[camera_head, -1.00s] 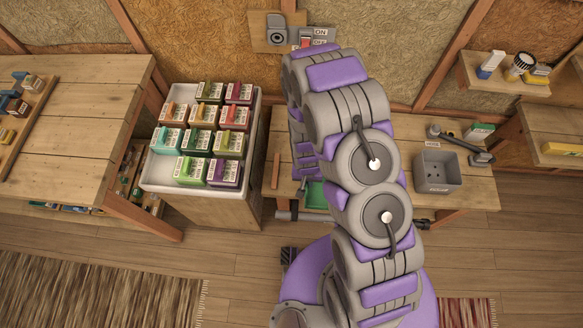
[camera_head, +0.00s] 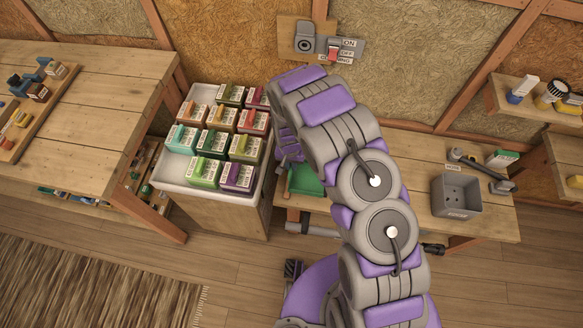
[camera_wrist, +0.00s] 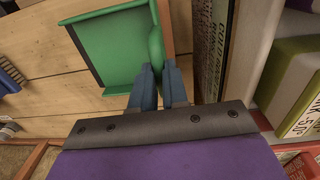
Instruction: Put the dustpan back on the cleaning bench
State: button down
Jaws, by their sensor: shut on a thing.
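The green dustpan (camera_head: 306,180) shows at the left part of the wooden cleaning bench (camera_head: 415,205), partly hidden by my arm. In the wrist view the dustpan (camera_wrist: 110,45) lies over the bench planks (camera_wrist: 38,42). I cannot tell whether it touches them. My gripper (camera_wrist: 163,72) has blue fingers shut on the dustpan's near right edge, by its rounded green part. In the head view my purple gripper (camera_head: 288,148) is partly hidden by my arm, just above and left of the dustpan.
A white-topped cabinet (camera_head: 190,176) with several coloured boxes stands close left of my gripper. A grey bin (camera_head: 456,196) and a dark-handled tool (camera_head: 480,168) are on the bench's right. A switch panel (camera_head: 335,48) is on the wall behind. Bare bench shows between my arm and the bin.

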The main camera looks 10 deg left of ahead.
aim_at(293, 176)
jog(key=f, duration=0.2)
jog(key=shift+d+f+b, duration=0.3)
jog(key=shift+d+b, duration=0.1)
jog(key=shift+d+f, duration=0.15)
jog(key=shift+a+f, duration=0.35)
jog(key=c, duration=1.5)
grip_release()
jog(key=o, duration=0.4)
jog(key=shift+d+r, duration=0.1)
jog(key=shift+d, duration=0.2)
jog(key=shift+c, duration=0.2)
jog(key=shift+a+r, duration=0.1)
jog(key=shift+r, duration=0.2)
notch_tip(293, 176, up, 12)
jog(key=p, duration=0.3)
jog(key=shift+a, duration=0.25)
